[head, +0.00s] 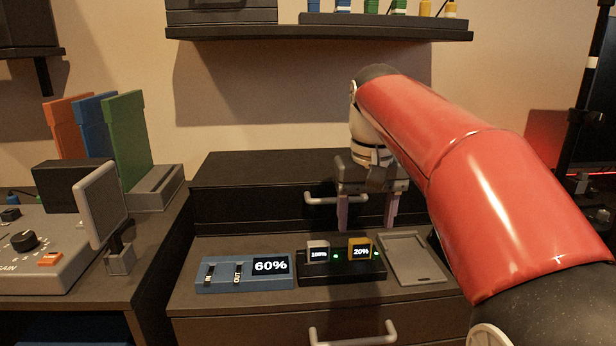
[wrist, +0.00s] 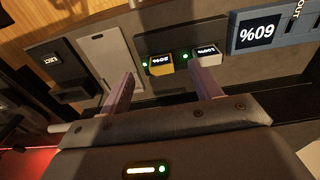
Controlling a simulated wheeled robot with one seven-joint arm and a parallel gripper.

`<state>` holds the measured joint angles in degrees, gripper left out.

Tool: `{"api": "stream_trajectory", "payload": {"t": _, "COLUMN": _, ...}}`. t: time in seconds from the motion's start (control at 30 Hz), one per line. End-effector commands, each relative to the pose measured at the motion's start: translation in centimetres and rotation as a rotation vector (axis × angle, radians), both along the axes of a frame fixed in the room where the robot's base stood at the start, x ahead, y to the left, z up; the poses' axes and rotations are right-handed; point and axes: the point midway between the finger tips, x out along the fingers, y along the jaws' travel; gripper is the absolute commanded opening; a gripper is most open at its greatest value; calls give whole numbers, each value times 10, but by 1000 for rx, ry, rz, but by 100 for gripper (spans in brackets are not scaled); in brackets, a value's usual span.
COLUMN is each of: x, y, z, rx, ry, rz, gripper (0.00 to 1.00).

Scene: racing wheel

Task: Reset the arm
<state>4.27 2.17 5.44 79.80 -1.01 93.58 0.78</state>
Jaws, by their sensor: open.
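My gripper (head: 368,212) is open and empty. It hangs from my red arm, fingers pointing down, above the rear of the low drawer cabinet top. In the wrist view its two fingers (wrist: 163,92) stand apart with nothing between them. Beyond the fingertips, a dark charging dock (head: 341,268) holds a white block (head: 317,252) and a yellow block reading 20% (head: 360,251), each beside a green light. The yellow block also shows in the wrist view (wrist: 160,63), and so does the white one (wrist: 206,55). The gripper appears to touch neither block.
A blue unit reading 60% (head: 245,274) sits left of the dock, and a grey tray (head: 413,259) right of it. Drawer handles (head: 335,198) stick out behind and below. A grey control console (head: 40,255) stands left. A shelf (head: 320,34) hangs above.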

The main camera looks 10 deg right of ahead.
Motion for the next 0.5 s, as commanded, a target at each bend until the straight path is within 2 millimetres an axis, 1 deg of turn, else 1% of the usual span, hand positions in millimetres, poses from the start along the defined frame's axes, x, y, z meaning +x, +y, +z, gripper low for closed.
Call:
{"api": "stream_trajectory", "payload": {"t": 0.03, "x": -20, "y": 1, "z": -4, "rx": -5, "ry": -34, "rz": 1, "gripper": 63}}
{"api": "stream_trajectory", "payload": {"t": 0.17, "x": -65, "y": 2, "z": -29, "rx": -12, "ry": -134, "rz": 2, "gripper": 63}}
{"api": "stream_trajectory", "payload": {"t": 0.2, "x": -80, "y": 1, "z": -39, "rx": -11, "ry": -164, "rz": 1, "gripper": 63}}
{"api": "stream_trajectory", "payload": {"t": 0.27, "x": -101, "y": 0, "z": -55, "rx": -10, "ry": -209, "rz": 1, "gripper": 63}}
{"api": "stream_trajectory", "payload": {"t": 0.3, "x": -115, "y": -1, "z": -67, "rx": -9, "ry": -239, "rz": -1, "gripper": 63}}
{"api": "stream_trajectory", "payload": {"t": 0.4, "x": -145, "y": -2, "z": -99, "rx": -4, "ry": -307, "rz": 1, "gripper": 63}}
{"api": "stream_trajectory", "payload": {"t": 0.5, "x": -167, "y": -3, "z": -127, "rx": 4, "ry": -359, "rz": -1, "gripper": 63}}
